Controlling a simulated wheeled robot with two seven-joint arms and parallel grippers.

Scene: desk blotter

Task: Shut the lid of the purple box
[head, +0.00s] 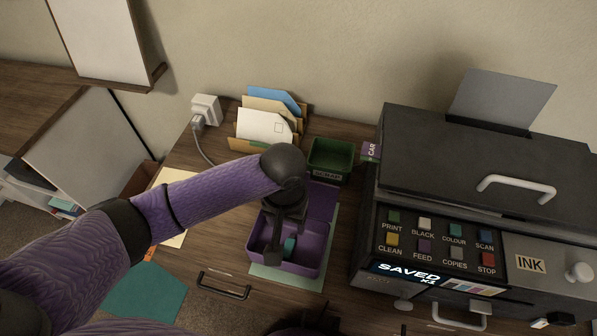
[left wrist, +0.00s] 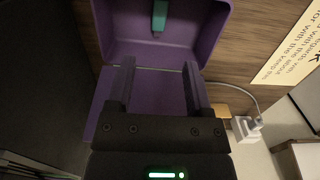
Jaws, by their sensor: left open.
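The purple box (head: 316,262) sits on the desk on a pale green sheet, with a teal item (head: 289,245) inside. Its lid (head: 322,202) stands open at the back, partly hidden by my arm. In the left wrist view the box (left wrist: 190,20) and the teal item (left wrist: 160,15) are at the top, and the lid (left wrist: 150,95) shows below, behind the fingers. My left gripper (head: 281,240) is open and points down over the box; its fingers also show in the left wrist view (left wrist: 159,78). I cannot tell whether it touches the lid. My right gripper is not in view.
A printer (head: 470,170) stands close on the right. A green scrap tray (head: 330,158) and a letter rack (head: 262,128) are behind the box. A plug with a cable (head: 205,110) is at the back left. A drawer handle (head: 224,286) is at the front.

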